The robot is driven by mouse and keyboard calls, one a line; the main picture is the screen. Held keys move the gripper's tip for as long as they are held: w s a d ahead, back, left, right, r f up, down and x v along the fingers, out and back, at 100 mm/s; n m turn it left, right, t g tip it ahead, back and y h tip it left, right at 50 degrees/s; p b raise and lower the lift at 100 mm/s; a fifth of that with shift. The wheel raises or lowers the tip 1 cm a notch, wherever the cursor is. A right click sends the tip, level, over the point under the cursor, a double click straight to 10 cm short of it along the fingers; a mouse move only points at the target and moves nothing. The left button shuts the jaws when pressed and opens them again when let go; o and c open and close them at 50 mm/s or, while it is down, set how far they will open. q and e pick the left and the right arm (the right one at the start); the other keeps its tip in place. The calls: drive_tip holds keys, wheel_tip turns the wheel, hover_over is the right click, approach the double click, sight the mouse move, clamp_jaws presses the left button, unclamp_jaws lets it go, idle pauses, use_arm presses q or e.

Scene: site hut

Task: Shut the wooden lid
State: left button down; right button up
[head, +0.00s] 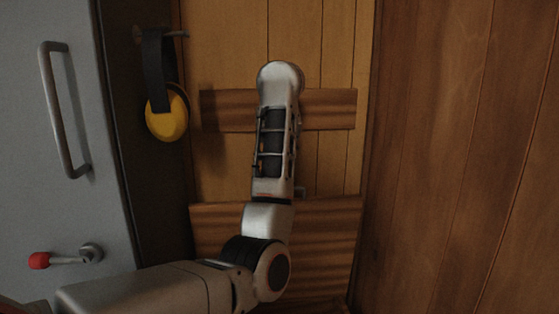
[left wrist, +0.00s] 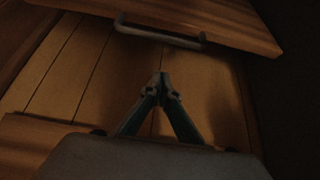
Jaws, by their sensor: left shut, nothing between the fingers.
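The wooden lid (head: 328,238), a broad board with dark horizontal grain, is low in the middle of the head view, partly hidden by my left arm. A small grey handle (head: 301,191) shows at its upper edge. In the left wrist view the lid (left wrist: 222,18) is at the top, with its grey bar handle (left wrist: 160,35) along the near edge. My left gripper (left wrist: 160,82) is shut and empty, its tips apart from the handle in the picture. In the head view its fingers are hidden behind the arm. How far the lid is tilted I cannot tell. My right gripper is out of view.
A plank wall with a wooden crosspiece (head: 335,110) stands behind my arm. A grey cabinet (head: 105,190) with a bar handle and a red-knobbed lever (head: 42,260) stands left. A brown wooden wall (head: 460,150) bounds the right.

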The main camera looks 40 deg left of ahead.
use_arm(q)
drive_tip(key=b+x, duration=0.2)
drive_tip(key=x, duration=0.4)
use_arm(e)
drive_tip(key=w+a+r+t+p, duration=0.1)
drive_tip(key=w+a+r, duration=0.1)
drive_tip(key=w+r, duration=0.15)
use_arm(q)
drive_tip(key=s+d, duration=0.1)
drive_tip(key=s+d+p, duration=0.1)
drive_tip(key=s+d, duration=0.1)
drive_tip(key=shift+d+r, duration=0.2)
drive_tip(key=shift+r, duration=0.2)
drive_tip(key=shift+d+f, duration=0.1)
drive_tip(key=shift+f, duration=0.1)
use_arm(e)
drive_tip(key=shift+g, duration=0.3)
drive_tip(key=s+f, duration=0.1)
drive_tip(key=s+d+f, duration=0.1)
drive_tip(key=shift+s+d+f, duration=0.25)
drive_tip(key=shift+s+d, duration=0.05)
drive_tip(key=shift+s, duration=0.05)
use_arm(q)
drive_tip(key=shift+f, duration=0.15)
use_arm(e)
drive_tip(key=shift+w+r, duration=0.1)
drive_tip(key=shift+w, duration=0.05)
